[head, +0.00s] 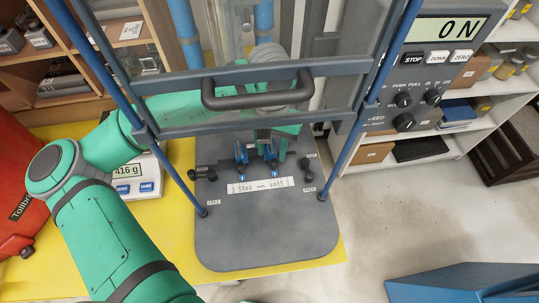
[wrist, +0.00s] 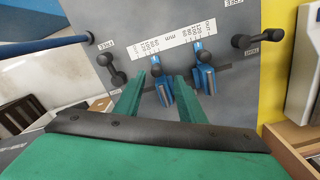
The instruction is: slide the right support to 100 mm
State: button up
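The right support (head: 271,158) is a blue clamp on a slot in the grey machine bed; in the wrist view, turned about, it is the left blue piece (wrist: 163,92). The left support (head: 241,158) is a matching blue clamp, at right in the wrist view (wrist: 203,76). My gripper (wrist: 168,76) is open, with one green finger on each side of the right support. I cannot tell whether they touch it.
Black locking levers stand left (head: 203,174) and right (head: 305,165) of the supports. A guard frame with a black handle (head: 258,90) and blue posts surrounds my arm. A display (head: 440,29) reads "0 N". A weighing scale (head: 137,175) shows 416 g on the yellow table.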

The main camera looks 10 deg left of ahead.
aim_at(274, 162)
jog(key=f, duration=0.1)
jog(key=d+f, duration=0.1)
jog(key=f, duration=0.1)
jog(key=shift+d+f, duration=0.1)
jog(key=shift+f, duration=0.55)
jog(key=shift+a+f, duration=0.25)
